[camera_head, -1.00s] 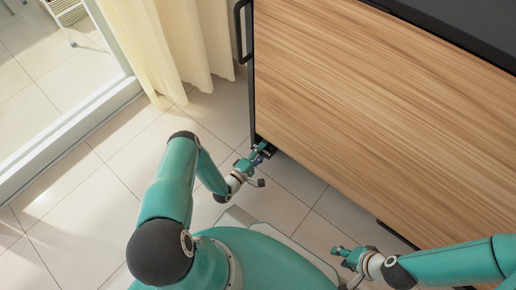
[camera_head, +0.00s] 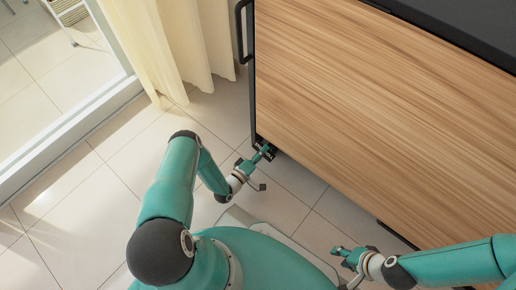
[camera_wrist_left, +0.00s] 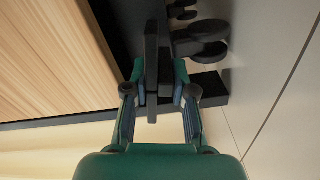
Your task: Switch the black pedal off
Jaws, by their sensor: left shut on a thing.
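My left gripper (camera_head: 263,151) is low by the near left bottom corner of the wood-panelled unit (camera_head: 370,110). In the left wrist view, its two green fingers (camera_wrist_left: 160,83) stand on either side of a narrow black bar, which looks like the black pedal (camera_wrist_left: 152,60). The gripper is shut on it. The lower part of the pedal is partly hidden between the fingers. My right gripper (camera_head: 347,254) is near the floor at the lower right, apart from the unit; its finger opening is too small to judge.
Black caster wheels (camera_wrist_left: 205,35) sit close to the right of the left gripper's fingers. A black handle (camera_head: 239,32) is on the unit's left end. A cream curtain (camera_head: 170,45) hangs to the left. Tiled floor (camera_head: 85,200) is clear at left.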

